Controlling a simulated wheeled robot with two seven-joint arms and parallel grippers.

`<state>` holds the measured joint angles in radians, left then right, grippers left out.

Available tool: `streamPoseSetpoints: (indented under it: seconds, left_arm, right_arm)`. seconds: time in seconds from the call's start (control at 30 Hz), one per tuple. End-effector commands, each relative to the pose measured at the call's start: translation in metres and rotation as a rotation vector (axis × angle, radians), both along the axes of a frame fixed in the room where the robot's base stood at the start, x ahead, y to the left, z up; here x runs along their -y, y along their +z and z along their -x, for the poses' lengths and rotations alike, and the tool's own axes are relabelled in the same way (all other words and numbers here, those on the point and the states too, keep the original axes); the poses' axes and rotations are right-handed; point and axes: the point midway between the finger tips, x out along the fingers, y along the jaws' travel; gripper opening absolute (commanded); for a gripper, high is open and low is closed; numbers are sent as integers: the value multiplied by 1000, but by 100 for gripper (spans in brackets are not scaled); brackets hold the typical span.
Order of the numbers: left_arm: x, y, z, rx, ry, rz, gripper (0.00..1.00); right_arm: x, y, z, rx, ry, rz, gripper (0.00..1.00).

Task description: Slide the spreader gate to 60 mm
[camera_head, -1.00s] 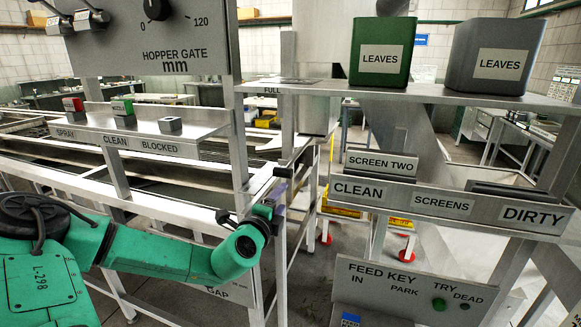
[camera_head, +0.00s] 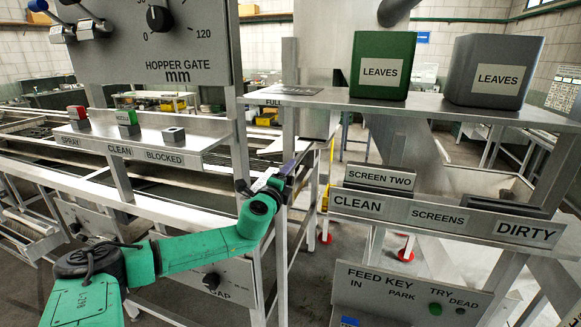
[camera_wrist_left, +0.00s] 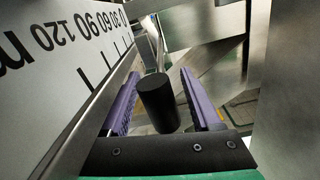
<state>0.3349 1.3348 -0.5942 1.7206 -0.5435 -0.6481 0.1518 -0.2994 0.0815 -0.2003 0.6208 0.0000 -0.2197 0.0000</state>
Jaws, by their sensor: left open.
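In the left wrist view a black cylindrical knob (camera_wrist_left: 158,100) stands between the two purple fingers of my left gripper (camera_wrist_left: 155,102). The fingers are open, one on each side of the knob, with a visible space on the right; I cannot tell whether the left finger touches it. A white scale plate (camera_wrist_left: 62,48) marked 0, 30, 60, 90, 120 runs along the left, seen upside down. The knob's exact reading cannot be told. In the head view my left gripper (camera_head: 277,180) is beside the upright metal frame; the knob and scale cannot be made out there. My right gripper is not in view.
A hopper gate dial panel (camera_head: 155,45) is at upper left, above a shelf with small blocks (camera_head: 150,140). A green leaves bin (camera_head: 382,65) and a grey leaves bin (camera_head: 489,72) stand on the right shelf. A metal post (camera_head: 240,130) stands close to my left arm.

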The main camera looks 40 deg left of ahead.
Motion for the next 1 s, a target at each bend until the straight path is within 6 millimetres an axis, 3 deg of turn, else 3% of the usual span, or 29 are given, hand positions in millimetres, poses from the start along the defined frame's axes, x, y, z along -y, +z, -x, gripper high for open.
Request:
streamPoseSetpoints:
  seconds: [0.2,0.43,0.47,0.6,1.0]
  left_arm:
    - [-8,2,-22,1,2,1,64]
    - [-8,0,-23,-1,1,-1,64]
    - [-9,0,-23,-1,1,-1,57]
    - [-9,0,-23,0,1,-1,3]
    - [-9,0,-23,-1,2,-2,0]
  right_arm:
    - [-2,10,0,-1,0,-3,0]
    - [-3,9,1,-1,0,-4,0]
    - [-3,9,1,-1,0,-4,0]
    - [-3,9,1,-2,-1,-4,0]
    - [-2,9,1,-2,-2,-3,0]
